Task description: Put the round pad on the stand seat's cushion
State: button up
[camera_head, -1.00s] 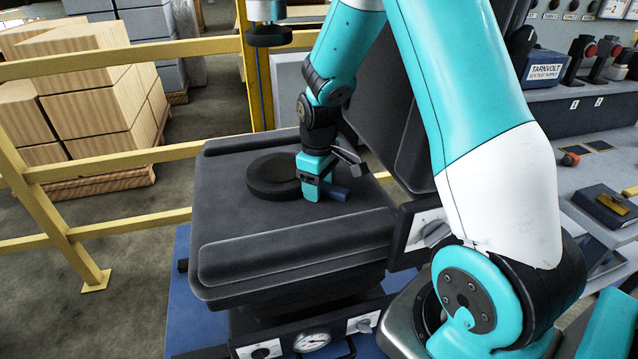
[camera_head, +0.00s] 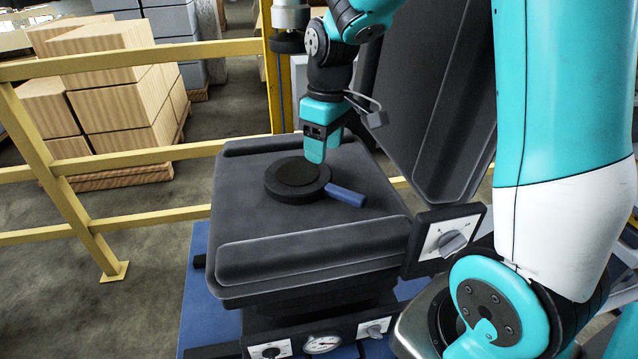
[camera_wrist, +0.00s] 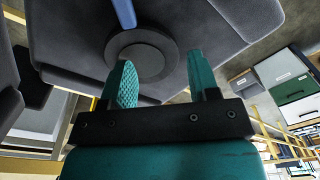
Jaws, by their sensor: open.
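My gripper (camera_head: 315,158) hangs just above the back of the pad, pointing down. In the wrist view its teal fingers (camera_wrist: 160,80) are spread with nothing between them. The fingers appear apart from the pad and handle.
The seat's backrest (camera_head: 425,90) rises on the right, close to my gripper. A control box with a knob (camera_head: 447,238) sits at the seat's right side. Yellow rails (camera_head: 150,157) run behind the seat, with stacked wooden boxes (camera_head: 120,90) beyond.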

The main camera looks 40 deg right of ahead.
jog(key=s+a+r+n+y, duration=0.1)
jog(key=s+a+r, duration=0.1)
jog(key=s+a, duration=0.7)
jog(key=s+a+r+n+y, duration=0.1)
jog(key=s+a+r+y, duration=0.1)
jog(key=s+a, duration=0.7)
jog(key=shift+s+r+y, duration=0.3)
jog(key=shift+s+r, duration=0.25)
jog(key=shift+s, duration=0.3)
jog(key=shift+c, duration=0.4)
